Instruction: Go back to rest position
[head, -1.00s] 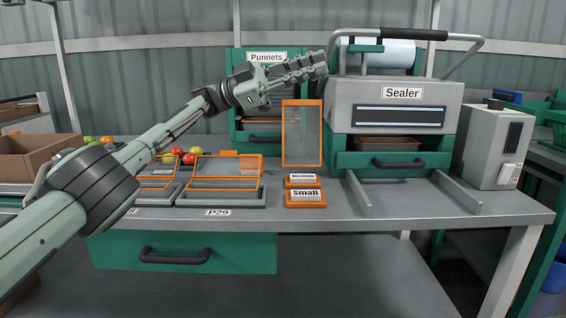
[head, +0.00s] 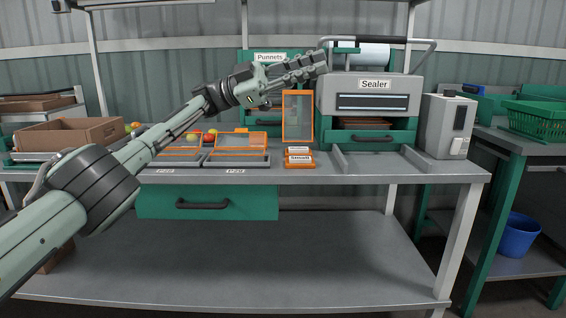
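My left arm reaches in from the left across the head view. Its gripper (head: 318,64) is raised in front of the punnet cabinet (head: 270,57) and the left edge of the sealer (head: 376,97). No object shows in its fingers. They look close together from this side, but whether they are open or shut is unclear. My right gripper is out of view.
The workbench (head: 350,171) bears orange-framed trays (head: 240,142), an upright orange frame (head: 297,117), small orange labels and a grey box (head: 446,126). A brown crate (head: 70,134) is at left. At right are a green basket (head: 540,118) and blue bucket (head: 518,236).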

